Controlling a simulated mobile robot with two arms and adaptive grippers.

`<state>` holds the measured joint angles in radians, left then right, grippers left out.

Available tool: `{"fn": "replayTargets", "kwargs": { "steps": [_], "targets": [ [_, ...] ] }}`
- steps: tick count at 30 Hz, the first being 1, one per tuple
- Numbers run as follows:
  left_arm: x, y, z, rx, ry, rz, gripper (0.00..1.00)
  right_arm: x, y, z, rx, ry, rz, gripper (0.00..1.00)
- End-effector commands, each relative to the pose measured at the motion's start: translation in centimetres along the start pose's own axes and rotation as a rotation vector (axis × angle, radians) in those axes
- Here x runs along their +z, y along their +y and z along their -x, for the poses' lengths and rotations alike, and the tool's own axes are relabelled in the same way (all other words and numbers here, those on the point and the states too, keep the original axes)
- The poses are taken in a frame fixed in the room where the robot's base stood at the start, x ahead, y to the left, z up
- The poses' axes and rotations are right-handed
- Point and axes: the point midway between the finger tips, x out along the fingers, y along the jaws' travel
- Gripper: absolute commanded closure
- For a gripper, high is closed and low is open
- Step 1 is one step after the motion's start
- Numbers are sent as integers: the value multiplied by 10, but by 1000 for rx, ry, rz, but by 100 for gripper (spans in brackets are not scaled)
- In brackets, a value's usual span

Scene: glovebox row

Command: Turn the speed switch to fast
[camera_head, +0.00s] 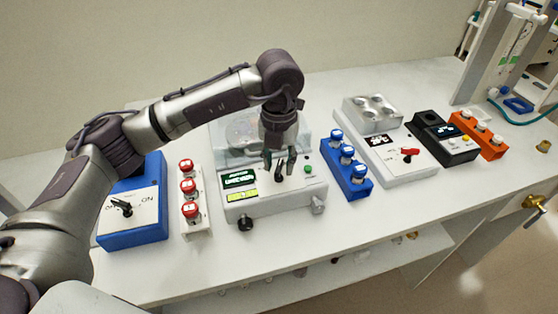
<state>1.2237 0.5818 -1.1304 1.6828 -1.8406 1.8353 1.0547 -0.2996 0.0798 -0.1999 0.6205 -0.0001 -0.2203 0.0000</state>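A white device (270,203) with a clear domed lid stands at the middle of the bench. Its front panel has a dark display, a yellow-green label, a green button and a small black switch (280,177). This black switch seems to be the speed switch, but its markings are too small to read. My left gripper (280,163) points down just above the panel, its two dark fingers apart on either side of the switch's top. I cannot tell whether they touch it. The gripper partly hides the switch. My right gripper is not in view.
Left are a blue box (130,228) with a black ON switch and a white rack (196,226) of red-capped vials. Right are a blue rack (347,184), a white device with a red knob (410,154), a black device (445,140) and an orange rack (487,145).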

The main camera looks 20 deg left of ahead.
Motion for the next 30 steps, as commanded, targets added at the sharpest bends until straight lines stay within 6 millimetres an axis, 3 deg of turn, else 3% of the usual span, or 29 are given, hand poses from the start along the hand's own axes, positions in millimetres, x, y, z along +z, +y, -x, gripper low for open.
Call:
{"fn": "replayTargets", "kwargs": {
  "steps": [8,11,22,30],
  "targets": [
    [0,0,5,-1,-1,1,62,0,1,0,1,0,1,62],
    [1,0,18,-1,-3,1,62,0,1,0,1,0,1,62],
    [1,-1,94,-2,-3,0,62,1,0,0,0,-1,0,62],
    [0,0,119,0,-1,0,62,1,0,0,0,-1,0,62]
  ]
}}
